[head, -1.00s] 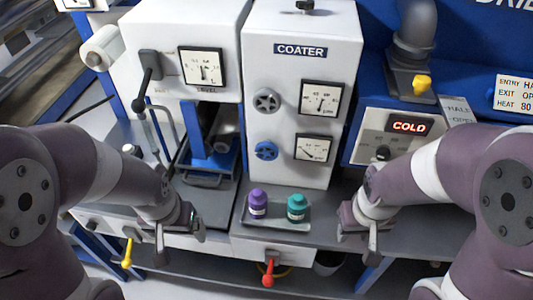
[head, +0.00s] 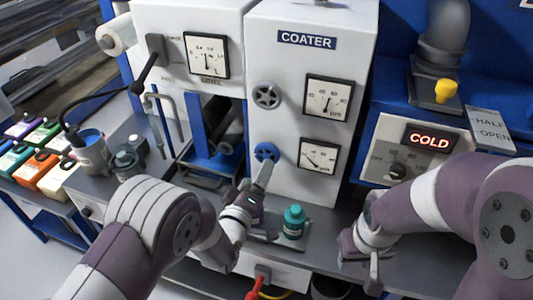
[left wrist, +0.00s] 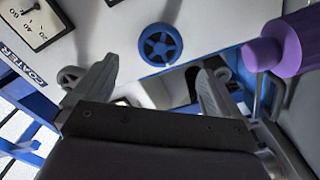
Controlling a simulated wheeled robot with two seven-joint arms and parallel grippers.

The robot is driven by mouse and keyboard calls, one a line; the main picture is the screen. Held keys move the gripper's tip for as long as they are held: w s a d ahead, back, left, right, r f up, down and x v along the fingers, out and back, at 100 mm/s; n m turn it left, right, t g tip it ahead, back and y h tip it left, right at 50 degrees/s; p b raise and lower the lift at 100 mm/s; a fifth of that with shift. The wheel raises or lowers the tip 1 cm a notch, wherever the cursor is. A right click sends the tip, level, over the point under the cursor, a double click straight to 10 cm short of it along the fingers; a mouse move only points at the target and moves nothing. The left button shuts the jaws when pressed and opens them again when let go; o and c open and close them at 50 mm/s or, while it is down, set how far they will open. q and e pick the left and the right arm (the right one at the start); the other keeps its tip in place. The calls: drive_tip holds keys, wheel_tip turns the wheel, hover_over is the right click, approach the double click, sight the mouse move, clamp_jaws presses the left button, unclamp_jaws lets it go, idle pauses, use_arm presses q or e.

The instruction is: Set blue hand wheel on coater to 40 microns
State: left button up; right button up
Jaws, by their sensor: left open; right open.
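The blue hand wheel (head: 266,152) is on the white front of the coater (head: 285,100), below a grey wheel. In the left wrist view the blue wheel (left wrist: 160,45) shows ahead, beyond and between my open fingers, apart from them. My left gripper (head: 258,182) is open, just below the blue wheel; its fingers also show in the left wrist view (left wrist: 150,85). The lower dial (head: 319,157) is right of the blue wheel; its needle slants, its reading too small to tell. My right gripper (head: 362,262) is open and empty near the table's front edge at right.
A teal bottle (head: 294,220) stands on the tray right of my left gripper. The purple bottle (left wrist: 285,50) shows close to the right finger in the left wrist view. The grey wheel (head: 267,95) and upper dial (head: 328,97) are above.

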sight(266, 156)
use_arm(q)
drive_tip(key=p+x, duration=0.1)
drive_tip(key=x, duration=0.7)
drive_tip(key=shift+w+d, duration=0.1)
drive_tip(key=shift+w, duration=0.25)
drive_tip(key=shift+w+d+f, duration=0.15)
drive_tip(key=shift+w+d, duration=0.05)
drive_tip(key=shift+w, duration=0.2)
drive_tip(key=c, duration=1)
